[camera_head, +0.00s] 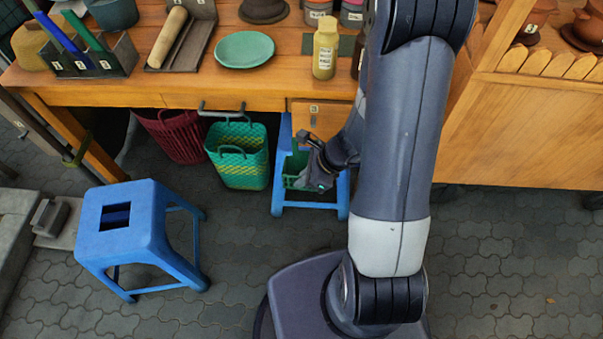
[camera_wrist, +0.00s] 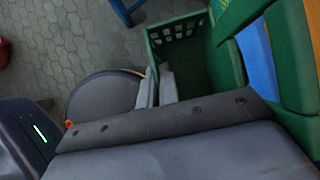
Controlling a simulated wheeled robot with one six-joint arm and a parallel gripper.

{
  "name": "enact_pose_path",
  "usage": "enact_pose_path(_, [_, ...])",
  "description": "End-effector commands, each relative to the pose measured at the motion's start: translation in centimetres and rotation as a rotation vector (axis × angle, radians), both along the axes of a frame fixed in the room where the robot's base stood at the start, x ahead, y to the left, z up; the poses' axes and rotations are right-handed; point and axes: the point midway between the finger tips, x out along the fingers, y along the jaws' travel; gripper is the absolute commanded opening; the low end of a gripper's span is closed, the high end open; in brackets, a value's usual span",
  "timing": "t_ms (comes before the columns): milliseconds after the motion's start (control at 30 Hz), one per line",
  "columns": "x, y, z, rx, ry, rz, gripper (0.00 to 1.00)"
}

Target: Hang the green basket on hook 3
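A green basket (camera_head: 294,170) sits low at the blue stool or step under the table, partly hidden behind my gripper (camera_head: 309,160). In the wrist view a green basket with holes in its wall (camera_wrist: 178,32) opens upward close to my gripper (camera_wrist: 157,86). The two grey fingertips lie at its near left edge with a narrow gap between them. I cannot tell whether they grip the rim. A small hook (camera_head: 313,120) shows under a pale label, seemingly a 3, on the wooden drawer front.
A dark red basket (camera_head: 175,137) hangs further left. A blue stool (camera_head: 145,225) stands on the paving at the left, and another blue stool (camera_head: 309,206) is under the table beside my gripper. The wooden table (camera_head: 190,92) carries a plate and a bottle. Paving at the right is clear.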

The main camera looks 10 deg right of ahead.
Motion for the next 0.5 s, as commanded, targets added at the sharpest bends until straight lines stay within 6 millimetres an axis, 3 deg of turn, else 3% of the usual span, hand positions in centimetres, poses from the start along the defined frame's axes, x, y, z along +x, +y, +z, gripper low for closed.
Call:
enact_pose_path(267, [-0.86, -0.7, -0.47, 0.0, -0.001, -0.143, 0.0])
enact_pose_path(500, [0.02, -0.98, -0.4, 0.0, -0.001, -0.145, 0.0])
